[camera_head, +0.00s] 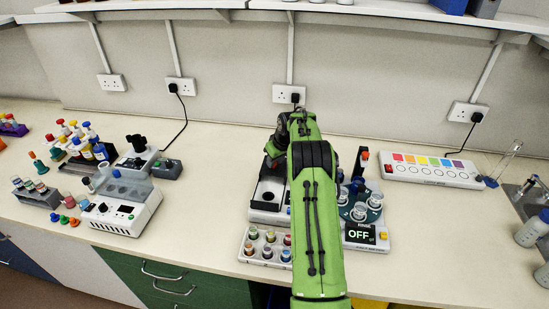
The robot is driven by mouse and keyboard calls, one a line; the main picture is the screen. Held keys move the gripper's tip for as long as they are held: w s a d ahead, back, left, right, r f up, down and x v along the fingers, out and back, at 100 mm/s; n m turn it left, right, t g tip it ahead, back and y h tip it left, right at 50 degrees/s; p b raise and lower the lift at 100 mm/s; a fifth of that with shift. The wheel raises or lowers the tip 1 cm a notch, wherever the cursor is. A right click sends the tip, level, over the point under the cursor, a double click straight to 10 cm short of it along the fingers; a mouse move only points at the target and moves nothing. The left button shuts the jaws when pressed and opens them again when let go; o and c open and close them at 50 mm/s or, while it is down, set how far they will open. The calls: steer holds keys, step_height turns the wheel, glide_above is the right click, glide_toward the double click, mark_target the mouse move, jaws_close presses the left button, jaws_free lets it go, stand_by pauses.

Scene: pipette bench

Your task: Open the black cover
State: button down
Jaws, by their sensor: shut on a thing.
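A white device (262,216) with a dark-framed open bay (270,191) stands on the bench, just left of my green arm. A black part, which appears to be the black cover (274,150), stands raised at the back of this device. My gripper (281,140) is at the far end of my arm, at the back of the device, and is shut on the black cover. Its fingertips and the exact contact are mostly hidden by my wrist and the dark parts there. My arm also hides the right side of the device.
A rack of small vials (266,247) stands in front of the device. A machine with a display reading OFF (360,233) is close to the right of my arm. A white strip with coloured squares (430,170) lies further right.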

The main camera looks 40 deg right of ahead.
steer(key=shift+w+r, duration=0.1)
steer(key=c, duration=0.9)
jaws_free()
steer(key=v, duration=1.5)
steer(key=shift+s+r, duration=0.3)
